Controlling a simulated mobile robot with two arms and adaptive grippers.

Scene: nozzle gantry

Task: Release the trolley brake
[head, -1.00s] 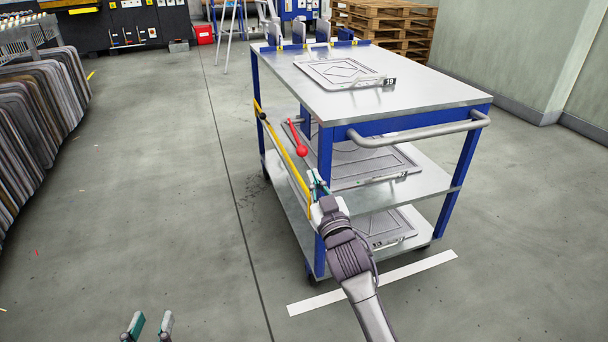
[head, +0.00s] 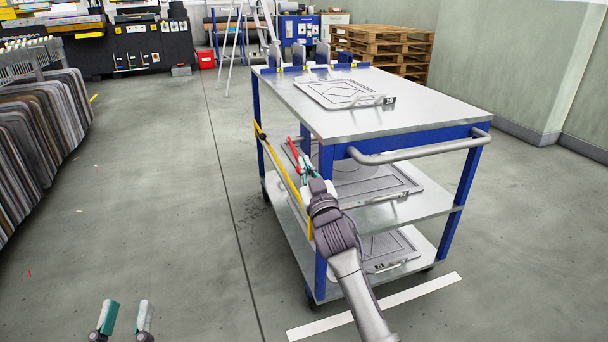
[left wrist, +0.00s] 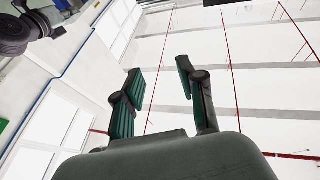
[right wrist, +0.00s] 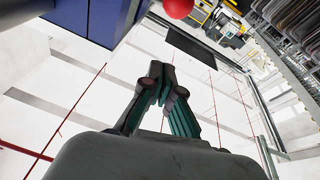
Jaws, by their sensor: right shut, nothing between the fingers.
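The trolley (head: 430,108) has a grey top, lower shelves and blue posts. Its red brake lever (head: 294,154) is on the left side, near the yellow bar (head: 280,170), and slants downward. The lever's round red knob (right wrist: 178,8) shows at the top edge of the right wrist view. My right gripper (head: 306,163) is shut and empty, close beside the lever's lower end; whether it touches cannot be told. The right wrist view shows its fingertips (right wrist: 160,72) together, just apart from the knob in the picture. My left gripper (head: 127,304) is open and empty, low at the left over the floor.
Flat panels lie on the trolley's top and shelves. A grey push handle (head: 420,148) sticks out at the near end. A white strip (head: 375,306) marks the floor. A rack of panels (head: 40,140) stands at the left. The floor between rack and trolley is clear.

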